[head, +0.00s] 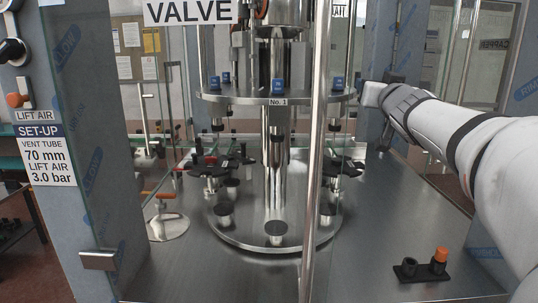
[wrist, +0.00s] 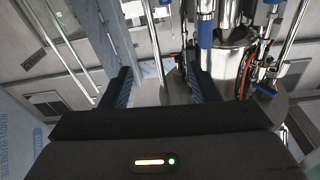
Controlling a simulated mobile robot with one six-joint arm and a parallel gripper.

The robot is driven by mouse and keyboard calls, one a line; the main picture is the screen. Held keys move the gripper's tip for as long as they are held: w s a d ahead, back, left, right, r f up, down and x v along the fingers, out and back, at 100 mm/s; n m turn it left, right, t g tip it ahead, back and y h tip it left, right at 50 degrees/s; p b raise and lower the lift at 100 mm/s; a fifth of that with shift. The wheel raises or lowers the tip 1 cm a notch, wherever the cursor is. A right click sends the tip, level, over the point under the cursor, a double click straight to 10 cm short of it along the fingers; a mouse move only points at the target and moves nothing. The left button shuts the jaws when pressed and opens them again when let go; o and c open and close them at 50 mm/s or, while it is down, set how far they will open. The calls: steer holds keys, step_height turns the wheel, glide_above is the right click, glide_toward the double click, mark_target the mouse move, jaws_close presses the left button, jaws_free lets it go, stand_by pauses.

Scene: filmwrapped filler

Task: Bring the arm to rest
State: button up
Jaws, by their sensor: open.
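My arm (head: 450,125) reaches in from the right edge of the head view, over the steel deck. Its far end lies beside the round filler carousel, near a blue film-wrapped post. The head view does not show the fingers clearly. In the wrist view my gripper (wrist: 160,80) has its two dark fingers spread wide apart, with nothing held between them. Beyond the fingers are steel rods and a blue-capped filler part (wrist: 205,30). I cannot tell the exact gap between the fingers and the machine.
The carousel's upper plate (head: 278,98) carries blue blocks. A thin upright steel post (head: 315,150) stands in front of it. A small black holder with an orange-topped piece (head: 440,256) sits on the deck (head: 370,240) at the lower right. A film-wrapped pillar (head: 85,130) stands at the left.

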steer(key=s+a+f+g, duration=0.1)
steer(key=s+f+g, duration=0.3)
steer(key=s+f, duration=0.3)
steer(key=s+a+f+g+b, duration=0.1)
steer(key=s+f+g, duration=0.3)
steer(key=f, duration=1)
steer(key=s+a+f+g, duration=0.3)
steer(key=s+f+g, duration=0.1)
steer(key=s+f, duration=0.6)
steer(key=shift+s+a+f+h, duration=0.2)
steer(key=shift+f+h, duration=0.1)
steer(key=shift+f, duration=0.25)
steer(key=s+a+f+g, duration=0.1)
steer(key=s+f, duration=0.1)
steer(key=s, duration=0.1)
steer(key=s+a+f+n+g+y, duration=0.1)
steer(key=s+f, duration=0.2)
steer(key=s+a+f+g, duration=0.1)
steer(key=s+f+g, duration=0.1)
steer(key=s, duration=0.1)
steer(key=shift+s+a+f+n+y+b, duration=0.2)
steer(key=shift+s+a+n+y+b, duration=0.1)
steer(key=shift+s+a, duration=0.1)
steer(key=shift+c, duration=0.2)
